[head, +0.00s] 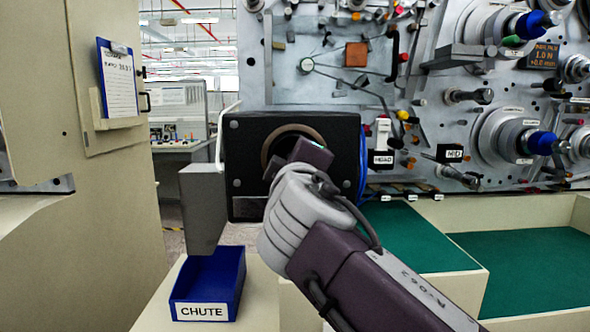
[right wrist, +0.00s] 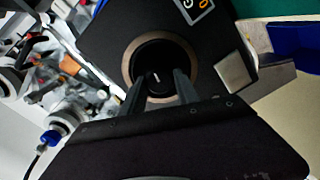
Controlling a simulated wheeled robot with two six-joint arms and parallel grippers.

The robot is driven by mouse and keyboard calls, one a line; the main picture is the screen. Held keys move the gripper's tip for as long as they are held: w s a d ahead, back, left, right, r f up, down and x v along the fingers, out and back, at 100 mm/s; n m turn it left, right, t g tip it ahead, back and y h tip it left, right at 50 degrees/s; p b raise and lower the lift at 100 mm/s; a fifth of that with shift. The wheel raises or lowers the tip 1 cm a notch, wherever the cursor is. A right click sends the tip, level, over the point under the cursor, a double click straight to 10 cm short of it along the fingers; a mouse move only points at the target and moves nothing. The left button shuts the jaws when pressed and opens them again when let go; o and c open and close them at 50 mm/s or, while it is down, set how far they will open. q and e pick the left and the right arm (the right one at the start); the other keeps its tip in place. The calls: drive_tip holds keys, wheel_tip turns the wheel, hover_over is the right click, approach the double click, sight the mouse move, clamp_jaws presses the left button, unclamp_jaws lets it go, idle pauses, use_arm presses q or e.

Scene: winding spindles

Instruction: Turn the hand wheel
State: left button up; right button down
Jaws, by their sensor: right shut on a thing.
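The hand wheel is a dark round knob inside a bronze ring on the front of a black box (head: 247,190). In the right wrist view the hand wheel (right wrist: 152,72) is a black disc with a small white mark, with my two fingers at its lower part. My right gripper (right wrist: 158,85) is shut on the hand wheel. In the head view my right gripper (head: 300,157) covers most of the wheel, and only the upper bronze ring (head: 292,128) shows clearly. My left gripper is in neither view.
A grey block (head: 204,208) juts from the box's left side, above a blue bin labelled CHUTE (head: 207,284). A metal panel with spindles and knobs (head: 450,60) stands behind. Green-lined trays (head: 530,265) lie at right. A beige cabinet (head: 85,230) stands at left.

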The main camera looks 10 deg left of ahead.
drive_tip(key=shift+f, duration=0.15)
idle(0.3)
drive_tip(key=c, duration=0.9)
unclamp_jaws()
drive_tip(key=b+v, duration=0.1)
drive_tip(key=v, duration=0.8)
drive_tip(key=shift+b, duration=0.3)
